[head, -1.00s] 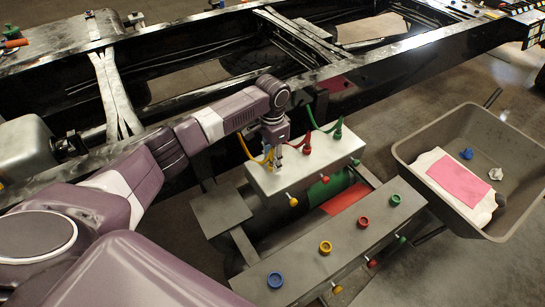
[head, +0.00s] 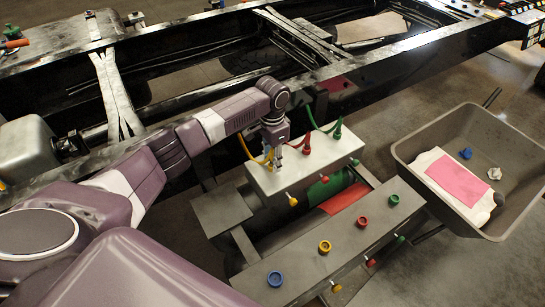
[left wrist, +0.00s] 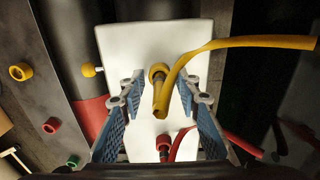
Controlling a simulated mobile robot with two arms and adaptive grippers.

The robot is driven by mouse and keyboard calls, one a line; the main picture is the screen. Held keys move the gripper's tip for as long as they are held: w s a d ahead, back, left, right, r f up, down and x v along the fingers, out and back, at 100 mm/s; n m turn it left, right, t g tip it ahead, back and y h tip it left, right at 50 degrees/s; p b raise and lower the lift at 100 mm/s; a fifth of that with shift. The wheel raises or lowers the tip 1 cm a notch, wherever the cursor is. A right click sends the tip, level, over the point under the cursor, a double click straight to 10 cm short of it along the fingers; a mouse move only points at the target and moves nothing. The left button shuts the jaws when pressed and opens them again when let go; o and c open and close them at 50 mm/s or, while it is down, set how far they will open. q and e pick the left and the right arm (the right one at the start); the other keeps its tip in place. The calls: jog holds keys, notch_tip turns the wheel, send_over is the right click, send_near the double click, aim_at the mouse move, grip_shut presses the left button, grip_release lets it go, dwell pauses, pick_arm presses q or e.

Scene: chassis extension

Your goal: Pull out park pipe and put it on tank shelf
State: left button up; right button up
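My left gripper (head: 277,152) is pointed down over the white box, at its yellow pipe. In the left wrist view its two blue-padded fingers (left wrist: 160,100) are apart, on either side of the yellow pipe's end (left wrist: 163,90), with gaps visible. The yellow pipe (head: 247,152) curves up from the white box (head: 262,180). A red pipe (head: 307,138) and a green pipe (head: 337,128) stand beside it on the box. No label shows which is the park pipe. The grey tank shelf (head: 298,262) carries blue, yellow, red and green rings. My right gripper is out of view.
The black chassis rail (head: 400,48) runs behind the white box. A grey wheelbarrow (head: 440,133) with a pink-topped sack stands at right. Small coloured knobs stick out from the box and shelf fronts. The dark tank lies between them.

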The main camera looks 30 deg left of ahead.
aim_at(272, 151)
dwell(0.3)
pick_arm(q)
grip_shut()
jog(key=o, duration=0.8)
grip_release()
jog(key=shift+r, duration=0.15)
notch_tip(272, 151, up, 12)
jog(key=shift+f, duration=0.15)
